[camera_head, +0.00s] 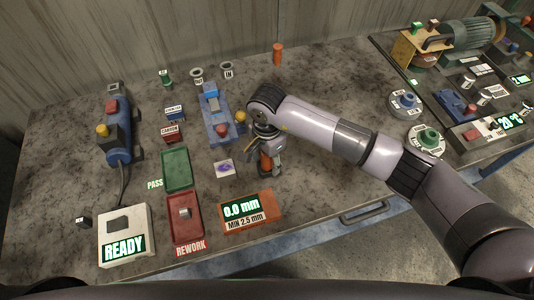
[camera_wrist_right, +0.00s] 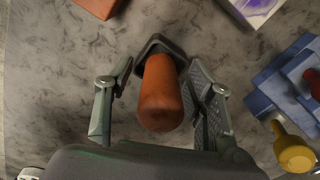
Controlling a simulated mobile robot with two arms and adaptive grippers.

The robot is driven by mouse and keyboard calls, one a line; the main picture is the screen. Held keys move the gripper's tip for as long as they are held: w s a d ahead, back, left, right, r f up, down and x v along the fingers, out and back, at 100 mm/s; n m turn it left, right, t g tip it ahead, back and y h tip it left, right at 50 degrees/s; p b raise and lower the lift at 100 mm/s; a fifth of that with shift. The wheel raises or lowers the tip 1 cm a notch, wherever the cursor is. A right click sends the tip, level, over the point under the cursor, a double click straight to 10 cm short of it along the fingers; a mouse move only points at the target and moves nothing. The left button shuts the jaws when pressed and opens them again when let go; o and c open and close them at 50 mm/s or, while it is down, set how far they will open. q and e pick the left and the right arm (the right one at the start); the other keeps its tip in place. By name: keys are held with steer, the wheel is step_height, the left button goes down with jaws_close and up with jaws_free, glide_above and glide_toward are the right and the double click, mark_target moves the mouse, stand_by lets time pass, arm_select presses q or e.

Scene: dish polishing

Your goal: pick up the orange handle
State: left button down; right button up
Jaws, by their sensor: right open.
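The orange handle (camera_wrist_right: 161,95) stands between the two open fingers of my right gripper (camera_wrist_right: 157,88) in the right wrist view. It is a rounded orange grip with a dark base behind it. The right finger is close beside it; I cannot tell if they touch. A gap shows on the left. In the head view the handle (camera_head: 265,163) is partly hidden by my right gripper (camera_head: 267,155), which is low over the table. My left gripper is not in view.
A blue fixture (camera_head: 216,120) with a yellow knob is left of the gripper. A white block with a purple mark (camera_head: 224,169) and an orange gauge display (camera_head: 247,211) are near. An orange cylinder (camera_head: 278,54) stands at the back. Table right of the gripper is mostly clear.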

steer(key=shift+f, duration=0.1)
steer(key=shift+c, duration=0.4)
steer(key=shift+c, duration=0.6)
jaws_close()
